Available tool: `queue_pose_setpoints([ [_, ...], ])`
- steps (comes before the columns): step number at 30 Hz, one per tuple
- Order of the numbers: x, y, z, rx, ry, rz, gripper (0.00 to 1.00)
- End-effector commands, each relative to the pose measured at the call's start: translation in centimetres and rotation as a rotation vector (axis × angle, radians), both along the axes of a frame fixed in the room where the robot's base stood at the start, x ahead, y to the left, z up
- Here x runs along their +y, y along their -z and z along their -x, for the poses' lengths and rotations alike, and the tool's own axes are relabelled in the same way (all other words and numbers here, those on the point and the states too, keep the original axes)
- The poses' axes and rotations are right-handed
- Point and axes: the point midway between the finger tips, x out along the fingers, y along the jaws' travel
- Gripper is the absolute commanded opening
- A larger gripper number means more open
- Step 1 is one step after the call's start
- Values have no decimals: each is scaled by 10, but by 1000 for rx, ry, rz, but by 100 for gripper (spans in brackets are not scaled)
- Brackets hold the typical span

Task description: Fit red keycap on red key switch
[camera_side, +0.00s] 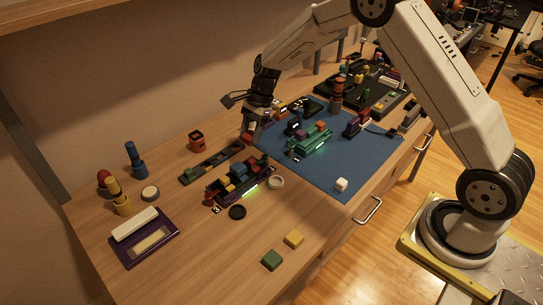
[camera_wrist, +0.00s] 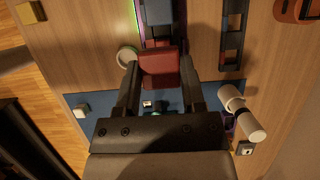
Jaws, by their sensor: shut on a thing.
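The red keycap (camera_wrist: 160,68) is held between the two fingers of my gripper (camera_wrist: 159,80) in the wrist view. In the side view my gripper (camera_side: 250,132) hangs above the far end of a purple-sided key strip (camera_side: 232,196), with a bit of red at its tip. The strip carries several blocks in blue, yellow and red, and a green light glows along its edge. In the wrist view the strip runs upward beyond the keycap, with a dark blue block (camera_wrist: 158,12) on it. I cannot make out the red key switch; the keycap and fingers cover the strip's near end.
A dark slotted rack (camera_side: 210,163) lies beside the strip. A green module (camera_side: 308,138) and a white cube (camera_side: 341,184) are on the blue mat (camera_side: 310,178).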

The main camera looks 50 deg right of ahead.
Motion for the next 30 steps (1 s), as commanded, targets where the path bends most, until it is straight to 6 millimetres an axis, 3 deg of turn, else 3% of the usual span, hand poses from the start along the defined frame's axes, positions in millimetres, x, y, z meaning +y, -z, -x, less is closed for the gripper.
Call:
queue_pose_setpoints([
  [17,0,4,0,1,0,0,0],
  [30,0,31,0,1,0,0,0],
])
